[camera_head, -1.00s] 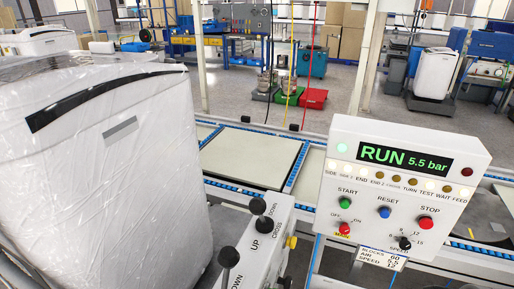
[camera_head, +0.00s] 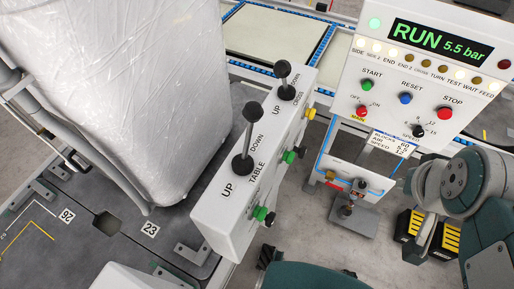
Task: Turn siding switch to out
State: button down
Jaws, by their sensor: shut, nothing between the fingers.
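I cannot make out a switch labelled siding in this view. The white control panel (camera_head: 392,98) at the upper right reads RUN 5.5 bar. It has green, blue and red buttons, a red MAIN knob (camera_head: 362,111) and a black SPEED knob (camera_head: 418,130). A white lever box (camera_head: 222,218) stands in the middle, with a TABLE lever (camera_head: 249,135) and a CROSS lever (camera_head: 285,80), both with black knobs. Parts of my arm show at the right edge; my gripper is not in view.
A plastic-wrapped white appliance (camera_head: 130,80) stands on a dark grey table (camera_head: 105,218) at the left. Black and yellow items (camera_head: 411,226) lie at the right. Grey floor shows between box and panel.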

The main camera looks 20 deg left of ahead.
aim_at(301, 152)
jog(key=k+j+u, duration=0.1)
jog(key=j+u, duration=0.15)
jog(key=u, duration=0.15)
jog(key=j+u, duration=0.35)
jog(key=k+l, duration=0.1)
jog(key=l, duration=0.2)
jog(key=k+l, duration=0.1)
jog(key=l, duration=0.2)
jog(key=i+l+u, duration=0.2)
jog(key=k+l, duration=0.05)
